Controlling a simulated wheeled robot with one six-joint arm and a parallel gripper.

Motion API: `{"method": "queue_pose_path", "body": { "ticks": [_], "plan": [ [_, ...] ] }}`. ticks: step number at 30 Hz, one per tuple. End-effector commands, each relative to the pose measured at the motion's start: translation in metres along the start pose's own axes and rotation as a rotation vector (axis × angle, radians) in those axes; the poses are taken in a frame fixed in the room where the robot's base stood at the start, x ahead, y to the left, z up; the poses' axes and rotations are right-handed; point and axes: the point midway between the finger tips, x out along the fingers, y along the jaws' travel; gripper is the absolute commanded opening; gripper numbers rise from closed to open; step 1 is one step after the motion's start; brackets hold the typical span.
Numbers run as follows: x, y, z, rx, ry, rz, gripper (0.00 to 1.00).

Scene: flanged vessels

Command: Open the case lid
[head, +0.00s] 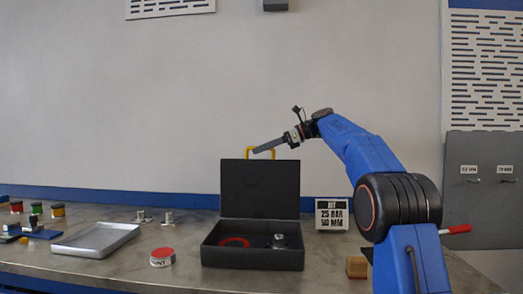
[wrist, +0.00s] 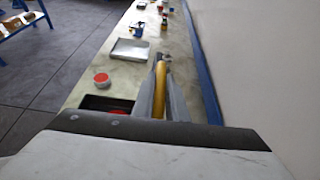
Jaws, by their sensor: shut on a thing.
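The black case (head: 252,260) sits on the bench with its lid (head: 260,188) standing about upright at the back. A yellow handle (head: 247,152) sits on the lid's top edge. My gripper (head: 258,150) reaches in from the right and is shut on the handle. In the wrist view the yellow handle (wrist: 160,92) shows between the two grey fingers of my gripper (wrist: 161,75). Inside the open case are a red ring (head: 233,242) and a dark part with a metal top (head: 279,241). The fingers hide part of the handle.
A red-topped round tin (head: 162,257) and a metal tray (head: 96,240) lie left of the case. The wall stands behind the bench.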

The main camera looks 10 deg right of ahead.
Motion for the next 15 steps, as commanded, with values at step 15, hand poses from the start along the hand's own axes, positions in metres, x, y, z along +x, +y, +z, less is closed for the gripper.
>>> {"method": "queue_pose_path", "body": {
  "ticks": [15],
  "plan": [
    [-0.0001, 0.0, 0.0, 0.0, 0.0, 0.0, 0.31]
  ]
}}
